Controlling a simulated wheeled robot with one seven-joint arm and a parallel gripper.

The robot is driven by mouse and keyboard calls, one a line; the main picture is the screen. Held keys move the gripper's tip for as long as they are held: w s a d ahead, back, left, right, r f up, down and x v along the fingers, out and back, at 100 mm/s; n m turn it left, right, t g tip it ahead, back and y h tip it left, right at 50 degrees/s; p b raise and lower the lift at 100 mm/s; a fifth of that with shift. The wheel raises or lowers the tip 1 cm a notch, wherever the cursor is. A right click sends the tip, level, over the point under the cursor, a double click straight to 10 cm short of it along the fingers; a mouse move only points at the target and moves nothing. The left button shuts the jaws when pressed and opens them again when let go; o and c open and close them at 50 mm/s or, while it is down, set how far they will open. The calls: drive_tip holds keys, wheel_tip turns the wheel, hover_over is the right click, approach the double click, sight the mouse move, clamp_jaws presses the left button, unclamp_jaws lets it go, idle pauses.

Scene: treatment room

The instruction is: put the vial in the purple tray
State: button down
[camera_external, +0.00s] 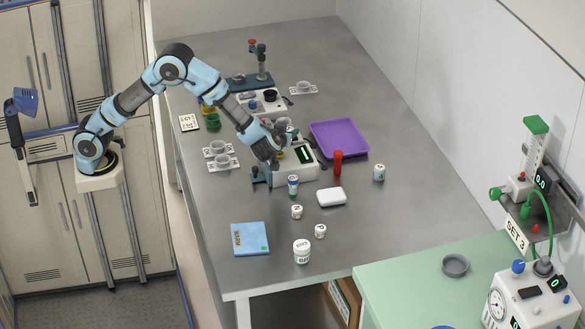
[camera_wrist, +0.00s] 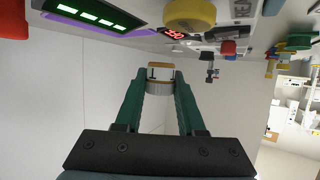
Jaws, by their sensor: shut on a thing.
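The purple tray (camera_external: 340,137) lies flat on the grey table, right of my arm's end, and looks empty. My gripper (camera_wrist: 162,76) shows its two green fingers in the wrist view, shut on a small pale piece with tan bands, the vial (camera_wrist: 158,87) as far as I can tell. In the external view my arm's end is above the white device left of the tray. There the vial cannot be made out clearly. A purple strip (camera_wrist: 80,22) at the top left of the wrist view may be the tray's edge.
A white device with a green display (camera_external: 305,153) stands beside the tray. A red cylinder (camera_external: 338,163) stands at the tray's near edge. The table right of the tray is clear.

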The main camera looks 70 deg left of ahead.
sight(319, 138)
drive_tip(key=w+a+r+n+g+y+b, duration=0.1)
drive_tip(key=w+a+n+g+b, duration=0.15)
drive_tip(key=w+a, duration=0.35)
drive_tip(key=w+a+r+n+g+y+b, duration=0.1)
drive_tip(key=w+a+r+n+g+b, duration=0.2)
drive_tip(key=w, duration=0.4)
drive_tip(key=shift+m+t, duration=0.55)
drive_tip(key=shift+m, duration=0.2)
drive_tip(key=f, duration=1.1)
drive_tip(key=shift+w+a, duration=0.15)
drive_tip(key=shift+a, duration=0.05)
drive_tip(key=shift+f, duration=0.1)
drive_tip(key=shift+f, duration=0.25)
drive_tip(key=c, duration=0.5)
unclamp_jaws()
drive_tip(key=shift+r, duration=0.1)
